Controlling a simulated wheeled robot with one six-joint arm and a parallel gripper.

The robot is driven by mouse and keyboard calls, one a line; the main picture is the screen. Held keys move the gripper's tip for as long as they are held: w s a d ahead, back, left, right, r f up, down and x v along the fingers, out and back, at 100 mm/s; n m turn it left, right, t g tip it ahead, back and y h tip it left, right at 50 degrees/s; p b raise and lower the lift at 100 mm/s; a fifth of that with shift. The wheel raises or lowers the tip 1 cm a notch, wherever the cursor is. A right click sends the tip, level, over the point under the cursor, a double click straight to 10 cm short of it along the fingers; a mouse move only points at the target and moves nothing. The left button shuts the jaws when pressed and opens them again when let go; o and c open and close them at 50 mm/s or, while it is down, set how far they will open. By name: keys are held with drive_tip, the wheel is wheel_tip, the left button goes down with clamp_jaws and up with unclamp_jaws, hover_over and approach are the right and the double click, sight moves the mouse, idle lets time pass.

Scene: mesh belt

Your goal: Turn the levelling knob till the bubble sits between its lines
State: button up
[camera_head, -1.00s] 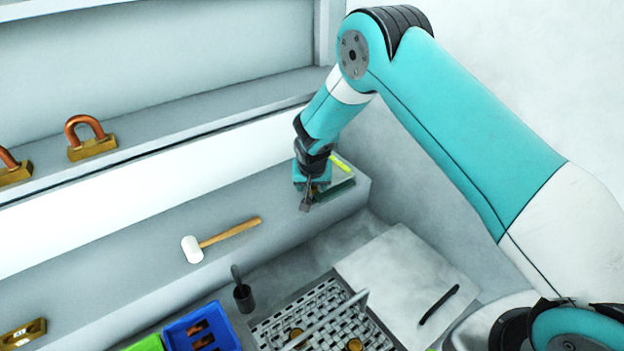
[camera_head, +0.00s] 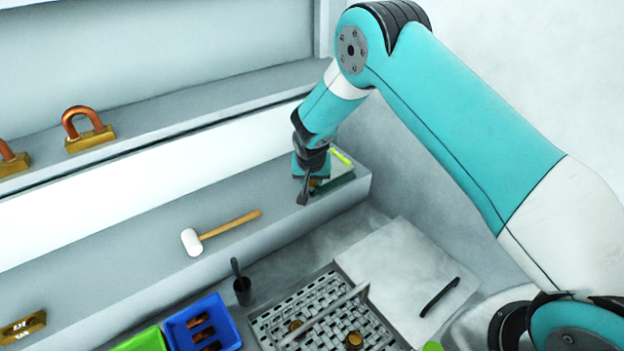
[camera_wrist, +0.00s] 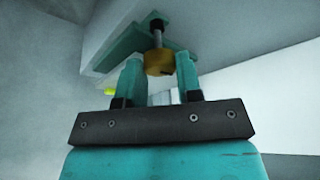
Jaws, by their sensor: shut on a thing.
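The levelling knob (camera_wrist: 158,62) is a brass-coloured cylinder on a thin shaft, under a teal bracket (camera_wrist: 130,48) in the wrist view. My gripper (camera_wrist: 160,68) is shut on the knob, with one teal finger on each side. In the head view my gripper (camera_head: 313,182) is at the right end of the grey ledge and hides most of the knob. A yellow-green vial (camera_head: 340,157) lies just beside it; part of it shows in the wrist view (camera_wrist: 109,91). The bubble and its lines are too small to tell.
A white-headed mallet (camera_head: 192,241) lies on the ledge (camera_head: 130,255) to the left. Brass padlocks (camera_head: 90,138) stand on the upper shelf. A wall rises close on the right.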

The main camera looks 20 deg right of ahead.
drive_tip(key=m+b, duration=0.1)
drive_tip(key=b, duration=0.1)
drive_tip(key=m+h+b, duration=0.1)
drive_tip(key=m+b, duration=0.1)
drive_tip(key=b, duration=0.1)
drive_tip(key=shift+w+a+f+m+g+b, duration=0.1)
drive_tip(key=shift+a+f+m+g+b, duration=0.05)
drive_tip(key=shift+f+m+g+b, duration=0.2)
drive_tip(key=m+g+h+b, duration=0.1)
drive_tip(key=m+b, duration=0.2)
drive_tip(key=b, duration=0.1)
drive_tip(key=shift+a+r+m, duration=0.1)
drive_tip(key=shift+m, duration=0.25)
drive_tip(key=m+g+b, duration=0.1)
drive_tip(key=m+b, duration=0.1)
drive_tip(key=m, duration=0.1)
drive_tip(key=shift+w+r+h+b, duration=0.15)
drive_tip(key=shift+h+b, duration=0.15)
drive_tip(key=shift+h, duration=0.1)
drive_tip(key=shift+r+m+g, duration=0.15)
drive_tip(key=shift+m+g, duration=0.6)
drive_tip(key=shift+m, duration=1.15)
drive_tip(key=o, duration=0.9)
drive_tip(key=shift+o, duration=0.2)
